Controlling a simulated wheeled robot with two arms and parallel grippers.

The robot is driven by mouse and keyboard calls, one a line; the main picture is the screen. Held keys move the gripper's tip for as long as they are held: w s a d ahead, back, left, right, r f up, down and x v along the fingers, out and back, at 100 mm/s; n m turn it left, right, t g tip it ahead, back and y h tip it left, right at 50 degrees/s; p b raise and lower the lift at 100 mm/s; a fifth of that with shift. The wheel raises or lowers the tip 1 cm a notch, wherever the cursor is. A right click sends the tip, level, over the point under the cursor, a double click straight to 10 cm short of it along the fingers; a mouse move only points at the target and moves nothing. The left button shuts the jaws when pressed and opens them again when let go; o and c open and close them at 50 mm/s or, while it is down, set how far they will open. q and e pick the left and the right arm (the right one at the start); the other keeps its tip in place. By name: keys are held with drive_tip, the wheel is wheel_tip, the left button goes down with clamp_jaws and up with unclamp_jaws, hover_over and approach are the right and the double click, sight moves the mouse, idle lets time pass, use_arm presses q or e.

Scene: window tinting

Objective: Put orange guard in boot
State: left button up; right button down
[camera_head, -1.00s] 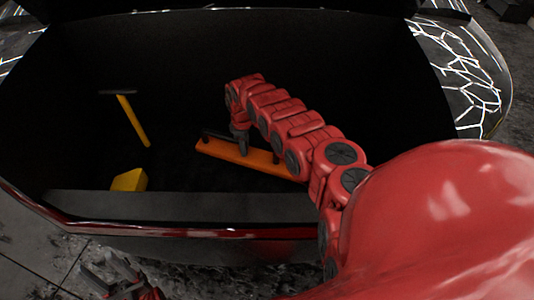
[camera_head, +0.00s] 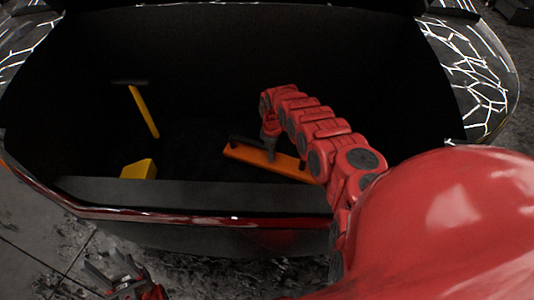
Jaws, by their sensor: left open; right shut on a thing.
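The orange guard (camera_head: 290,168) is a long orange bar with a dark handle along its top. It lies low inside the dark open boot (camera_head: 130,192), right of the middle. My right gripper (camera_head: 270,152) is shut on the guard, with my red arm reaching over the boot's edge from the right. Whether the guard touches the boot floor is hard to tell in the dark. My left gripper (camera_head: 115,275) is open and empty, outside the boot at the lower left, above the ground.
A yellow-handled tool with a dark head (camera_head: 145,112) lies in the boot at the left. A yellow block (camera_head: 139,169) sits near the boot's front edge. The red and grey sill (camera_head: 200,217) runs across the front. Boot floor between the yellow things and the guard looks clear.

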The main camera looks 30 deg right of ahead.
drive_tip(key=shift+w, duration=0.15)
drive_tip(key=c, duration=1)
unclamp_jaws()
drive_tip(key=shift+s+d, duration=0.1)
drive_tip(key=shift+s, duration=0.1)
drive_tip(key=shift+c, duration=0.2)
drive_tip(key=o, duration=0.4)
drive_tip(key=shift+o, duration=0.2)
drive_tip(key=shift+r, duration=0.2)
drive_tip(key=shift+w+r, duration=0.1)
drive_tip(key=shift+r, duration=0.2)
wheel_tip(320, 180, up, 11)
drive_tip(key=shift+r+p, duration=0.1)
drive_tip(key=shift+p, duration=0.6)
drive_tip(key=shift+d, duration=0.1)
